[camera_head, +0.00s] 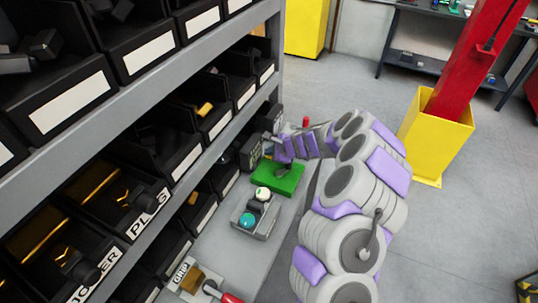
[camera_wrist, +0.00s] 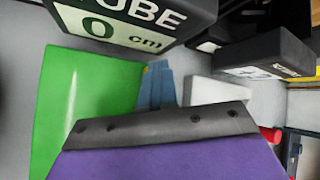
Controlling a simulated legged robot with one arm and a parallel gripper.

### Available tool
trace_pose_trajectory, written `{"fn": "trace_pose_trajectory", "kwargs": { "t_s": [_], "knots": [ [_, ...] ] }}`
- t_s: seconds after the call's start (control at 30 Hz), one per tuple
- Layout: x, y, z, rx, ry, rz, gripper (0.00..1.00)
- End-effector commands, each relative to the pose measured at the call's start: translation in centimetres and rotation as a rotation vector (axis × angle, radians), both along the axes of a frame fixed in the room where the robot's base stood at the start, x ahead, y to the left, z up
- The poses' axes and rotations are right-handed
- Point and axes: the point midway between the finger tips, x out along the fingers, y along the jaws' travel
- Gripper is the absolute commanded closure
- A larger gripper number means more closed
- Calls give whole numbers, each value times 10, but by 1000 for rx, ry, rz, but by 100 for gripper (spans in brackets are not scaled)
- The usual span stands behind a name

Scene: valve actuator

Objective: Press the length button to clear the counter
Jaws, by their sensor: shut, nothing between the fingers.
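A dark counter box (camera_wrist: 130,22) reads "TUBE" and "0 cm" at the top of the wrist view. A second dark box (camera_wrist: 265,58) with a small pale label, seemingly "+2" and partly unreadable, is to its right. I cannot tell for sure which part is the length button. My gripper (camera_wrist: 160,125), purple with a dark edge, is shut and empty below both boxes in the picture. In the head view my gripper (camera_head: 284,151) is close to the dark labelled box (camera_head: 252,150); contact cannot be told.
A green plate (camera_head: 278,178) lies below my gripper. A grey control box with white and teal knobs (camera_head: 256,213) stands nearer. Shelves of black bins (camera_head: 150,150) line the left. A red part (camera_wrist: 270,135) is at the right. The floor at right is open around a yellow-based red post (camera_head: 436,135).

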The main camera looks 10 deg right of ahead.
Motion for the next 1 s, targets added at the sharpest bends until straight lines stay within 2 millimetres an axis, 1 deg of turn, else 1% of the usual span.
{"fn": "trace_pose_trajectory", "kwargs": {
  "t_s": [0.4,0.8,0.87,1.0],
  "knots": [
    [0,-1,20,-1,-1,0,100],
    [0,-1,21,-1,-1,0,100],
    [0,-1,24,-1,-1,0,100],
    [0,-1,36,-1,-1,0,100]
  ]
}}
